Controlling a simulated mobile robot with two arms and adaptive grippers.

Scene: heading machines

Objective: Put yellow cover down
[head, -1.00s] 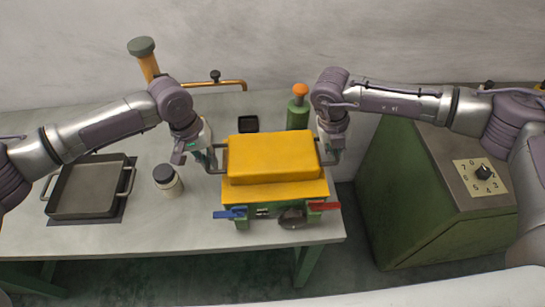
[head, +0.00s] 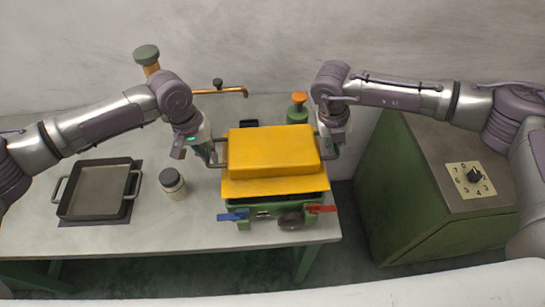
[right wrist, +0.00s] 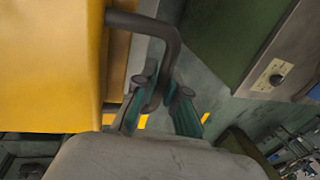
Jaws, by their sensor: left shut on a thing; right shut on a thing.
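The yellow cover (head: 272,150) is a box-shaped lid with a flange and a dark handle on each side. It is over the green machine (head: 270,208), with a dark gap between its front edge and the body, so it appears raised there. Contact at the back is hidden. My left gripper (head: 212,160) is shut on the left handle. My right gripper (head: 328,150) is shut on the right handle; the right wrist view shows its fingers (right wrist: 160,108) around the dark handle bar (right wrist: 168,45), beside the yellow cover (right wrist: 50,65).
The machine has a blue lever (head: 232,215), a red lever (head: 320,209) and a dark round knob (head: 291,220). A dark pan (head: 100,190) and a jar (head: 173,184) stand left on the table. An orange-topped green bottle (head: 298,110) is behind. A green cabinet (head: 420,225) stands right.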

